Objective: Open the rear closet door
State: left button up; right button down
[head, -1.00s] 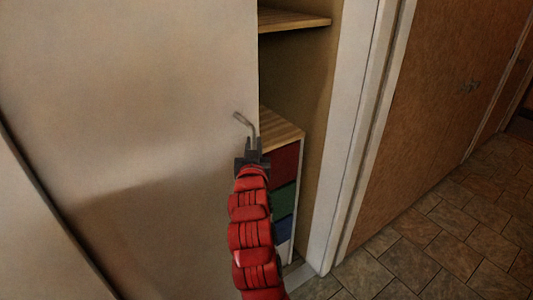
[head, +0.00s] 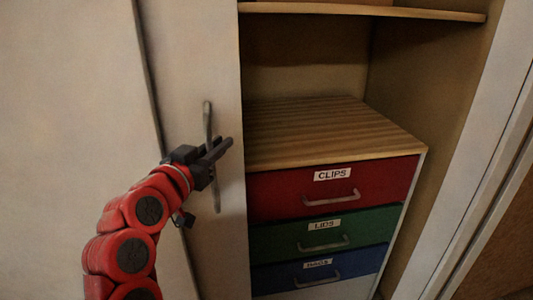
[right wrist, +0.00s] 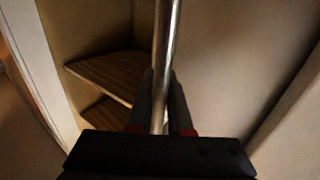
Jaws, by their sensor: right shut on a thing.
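The closet door with the handle (head: 190,50) is a pale panel left of the opening, and it appears to run behind another pale panel (head: 70,110). Its grey vertical bar handle (head: 207,115) is near the door's right edge. My right gripper (head: 222,150) is shut on this handle, at about its middle. In the right wrist view the bar (right wrist: 167,50) runs up between the two fingers (right wrist: 160,105). The closet stands open right of the door. My left gripper is out of view.
Inside the opening is a cabinet with red (head: 300,205), green (head: 280,240) and blue (head: 285,280) drawers, labelled, with a wooden top (head: 320,130). A shelf (head: 430,12) is above. A pale frame (head: 480,170) bounds the opening on the right.

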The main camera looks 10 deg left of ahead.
jog(key=s+a, duration=0.2)
jog(key=a, duration=0.4)
jog(key=shift+s+a+r+b, duration=0.15)
jog(key=shift+s+b, duration=0.05)
jog(key=shift+b, duration=0.25)
jog(key=c, duration=1.3)
grip_release()
jog(key=o, duration=0.4)
jog(key=shift+a, duration=0.25)
jog(key=shift+o, duration=0.2)
jog(key=shift+d, duration=0.1)
